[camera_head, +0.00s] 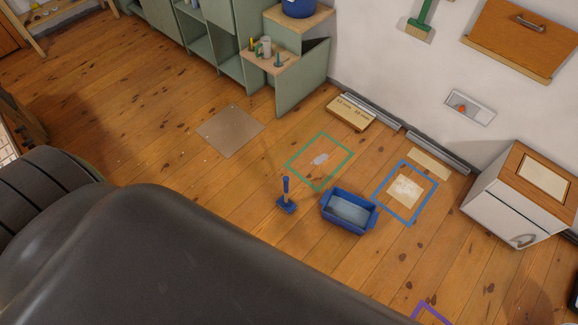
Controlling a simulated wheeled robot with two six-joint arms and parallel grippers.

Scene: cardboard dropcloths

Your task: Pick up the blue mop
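The blue mop (286,196) is a short blue handle on a small dark blue head. It stands upright on the wooden floor, just left of a blue bucket (349,210) with a pale grey-blue inside. A small gap shows between the mop and the bucket. Neither of my grippers is in view, so I cannot see their state.
A green taped square (320,161) with a grey patch lies behind the mop. A blue taped square (405,192) lies right of the bucket. A brown board (230,131) lies left. Green shelves (302,85) and a white cabinet (524,192) stand along the wall.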

